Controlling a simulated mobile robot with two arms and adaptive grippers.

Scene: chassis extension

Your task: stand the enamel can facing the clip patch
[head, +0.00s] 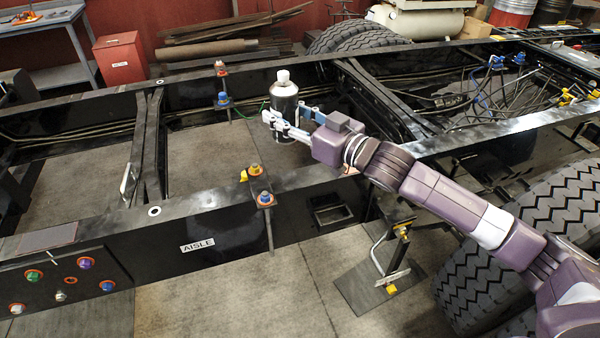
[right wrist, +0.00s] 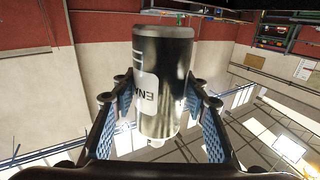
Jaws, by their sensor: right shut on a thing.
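The enamel can (head: 284,103) is a dark, shiny cylinder with a white cap, upright in the head view above the chassis frame. My right gripper (head: 290,122) is shut around its body. In the right wrist view the enamel can (right wrist: 165,75) sits between the blue-padded fingers (right wrist: 160,115), cap toward the picture bottom. Part of its white label with "ENA" shows on the left. A flat grey patch (head: 48,237) lies on the near rail at the left; I cannot tell whether it is the clip patch. My left gripper is not in view.
The near rail (head: 190,203) carries bolts with orange and blue parts (head: 265,198) and an "AISLE" label. Cross members (head: 150,150) and cables (head: 490,95) run between the rails. A tyre (head: 540,225) stands at the right.

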